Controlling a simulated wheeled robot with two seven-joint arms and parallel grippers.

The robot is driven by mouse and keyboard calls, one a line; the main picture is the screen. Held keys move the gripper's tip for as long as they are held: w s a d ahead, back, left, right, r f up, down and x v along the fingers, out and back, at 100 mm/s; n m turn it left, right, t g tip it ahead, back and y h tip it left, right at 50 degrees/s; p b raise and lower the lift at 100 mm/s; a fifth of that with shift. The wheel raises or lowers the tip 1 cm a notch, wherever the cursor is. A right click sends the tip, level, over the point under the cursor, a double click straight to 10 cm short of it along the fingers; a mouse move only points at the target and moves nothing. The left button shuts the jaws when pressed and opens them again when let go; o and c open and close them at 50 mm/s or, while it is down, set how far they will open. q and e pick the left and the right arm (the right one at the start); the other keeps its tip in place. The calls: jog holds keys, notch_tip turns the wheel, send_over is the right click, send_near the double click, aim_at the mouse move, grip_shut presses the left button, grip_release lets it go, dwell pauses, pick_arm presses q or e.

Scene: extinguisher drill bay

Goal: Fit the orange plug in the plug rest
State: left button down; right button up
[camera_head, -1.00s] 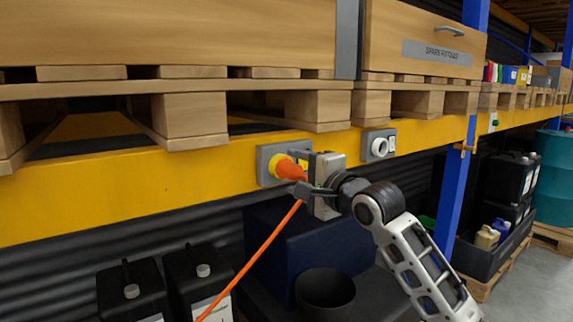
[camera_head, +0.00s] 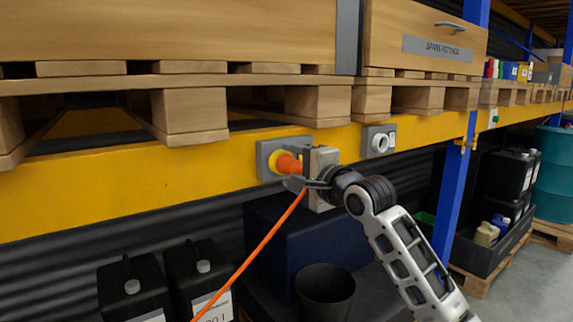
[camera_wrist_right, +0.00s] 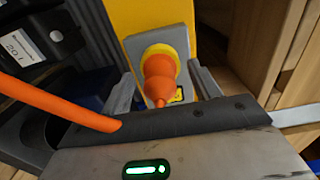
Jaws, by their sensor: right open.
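The orange plug (camera_head: 287,163) sits in a yellow-rimmed socket on a grey plate (camera_head: 264,152) on the yellow beam. The right wrist view shows the plug (camera_wrist_right: 159,76) head-on, against the yellow ring (camera_wrist_right: 164,51). My right gripper (camera_head: 292,174) is open at the plug, with one finger on each side of it in the wrist view; whether they touch it I cannot tell. My left gripper is not in view.
An orange cable (camera_head: 250,256) hangs from the plug down to the lower left. Wooden pallets (camera_head: 190,112) overhang the beam (camera_head: 90,195). A blue upright (camera_head: 456,190) stands to the right. Black canisters (camera_head: 130,288) and a dark bin (camera_head: 324,292) are below.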

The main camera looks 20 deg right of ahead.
aim_at(298, 169)
dwell(0.4)
jog(key=c, duration=1.3)
jog(key=shift+s, duration=0.1)
jog(key=shift+s, duration=0.1)
jog(key=shift+v, duration=2.85)
jog(key=shift+s, duration=0.1)
jog(key=shift+s+a+r, duration=0.7)
jog(key=shift+s+r, duration=0.3)
jog(key=shift+s, duration=1.35)
jog(key=shift+s+a+r, duration=0.7)
jog(key=shift+s+r, duration=0.3)
jog(key=shift+s, duration=1.35)
jog(key=shift+s+a+r, duration=0.65)
jog(key=shift+s+r, duration=0.35)
jog(key=shift+s, duration=1.4)
